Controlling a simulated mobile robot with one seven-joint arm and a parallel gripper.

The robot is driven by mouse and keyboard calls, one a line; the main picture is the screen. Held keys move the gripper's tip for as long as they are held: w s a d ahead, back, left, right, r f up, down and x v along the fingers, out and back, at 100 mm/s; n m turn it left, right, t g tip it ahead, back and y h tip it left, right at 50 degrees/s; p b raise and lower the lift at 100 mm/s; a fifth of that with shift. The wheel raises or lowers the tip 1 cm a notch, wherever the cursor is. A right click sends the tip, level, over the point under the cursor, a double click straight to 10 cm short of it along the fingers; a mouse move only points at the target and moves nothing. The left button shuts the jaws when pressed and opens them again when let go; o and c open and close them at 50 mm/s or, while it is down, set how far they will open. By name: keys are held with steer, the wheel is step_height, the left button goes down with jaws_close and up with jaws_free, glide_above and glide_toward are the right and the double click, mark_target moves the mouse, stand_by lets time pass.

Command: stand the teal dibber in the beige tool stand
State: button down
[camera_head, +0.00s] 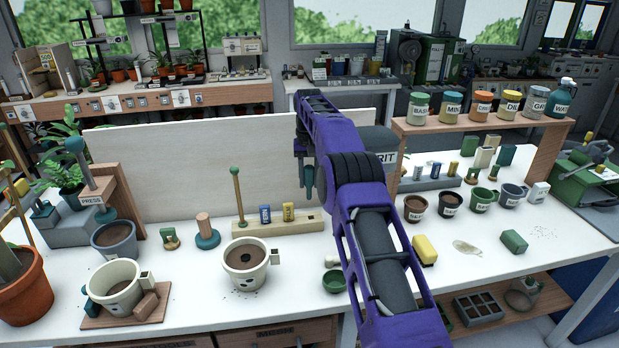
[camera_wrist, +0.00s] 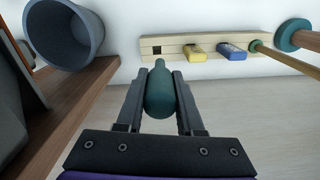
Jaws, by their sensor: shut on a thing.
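The teal dibber (camera_wrist: 160,92) is between the two fingers of my gripper (camera_wrist: 160,88), which is shut on it. In the head view the dibber (camera_head: 308,182) hangs roughly upright below my gripper (camera_head: 304,158), above and behind the right end of the beige tool stand (camera_head: 310,225). The stand also shows in the wrist view (camera_wrist: 174,40), with an empty square hole near one end, just beyond the dibber's narrow tip. The tip looks apart from the stand. A yellow block (camera_head: 288,211), a blue block (camera_head: 265,213) and a green-headed rod (camera_head: 238,195) occupy its other places.
A pale upright board (camera_head: 190,165) stands behind the stand. A teal-based wooden peg (camera_head: 206,232) is left of it, and a soil-filled white pot (camera_head: 246,262) stands in front.

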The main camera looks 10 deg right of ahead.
steer(key=shift+w+d+f, duration=0.15)
steer(key=shift+d, duration=0.2)
steer(key=shift+f, duration=0.15)
steer(key=shift+f+b, duration=1.25)
steer(key=shift+f, duration=1.5)
steer(key=shift+p, duration=0.95)
steer(key=shift+f, duration=0.15)
steer(key=shift+f+b, duration=0.7)
steer(key=shift+f, duration=1.45)
